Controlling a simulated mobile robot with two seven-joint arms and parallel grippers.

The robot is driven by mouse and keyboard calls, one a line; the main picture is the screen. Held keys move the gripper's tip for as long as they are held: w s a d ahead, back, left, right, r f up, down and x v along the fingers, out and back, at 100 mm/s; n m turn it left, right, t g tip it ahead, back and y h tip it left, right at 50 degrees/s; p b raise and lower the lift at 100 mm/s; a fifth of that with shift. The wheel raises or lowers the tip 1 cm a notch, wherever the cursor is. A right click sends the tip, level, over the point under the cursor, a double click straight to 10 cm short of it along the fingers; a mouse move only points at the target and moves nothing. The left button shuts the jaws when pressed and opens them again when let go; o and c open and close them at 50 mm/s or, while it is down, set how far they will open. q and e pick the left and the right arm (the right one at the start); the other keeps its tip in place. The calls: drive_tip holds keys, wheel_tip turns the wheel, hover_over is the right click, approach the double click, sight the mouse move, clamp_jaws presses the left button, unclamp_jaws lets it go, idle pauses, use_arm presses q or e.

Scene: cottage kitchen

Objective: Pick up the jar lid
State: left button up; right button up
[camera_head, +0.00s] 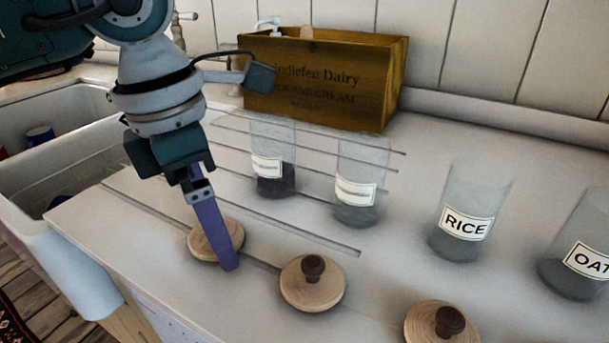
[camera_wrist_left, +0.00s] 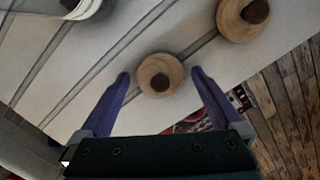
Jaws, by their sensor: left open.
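Round pale wooden jar lids with dark knobs lie on the white counter. One lid (camera_head: 203,244) is at the left, partly hidden by my left gripper (camera_head: 226,263). A second lid (camera_head: 312,290) lies to its right, and a third lid (camera_head: 425,325) is at the bottom edge. In the left wrist view a lid (camera_wrist_left: 160,75) sits between the fingertips of my left gripper (camera_wrist_left: 161,77). The purple fingers are spread on either side of it, with small gaps showing. Another lid (camera_wrist_left: 237,22) is at the upper right there. My right gripper is not in view.
Clear jars stand behind the lids, among them a RICE jar (camera_head: 464,222) and an OAT-labelled jar (camera_head: 580,262). A wooden dairy crate (camera_head: 325,85) stands at the back. A white sink (camera_head: 75,165) is at the left. The counter's front edge is close to the lids.

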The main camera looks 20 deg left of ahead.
use_arm(q)
drive_tip(key=c, duration=1.2)
drive_tip(key=shift+c, duration=0.2)
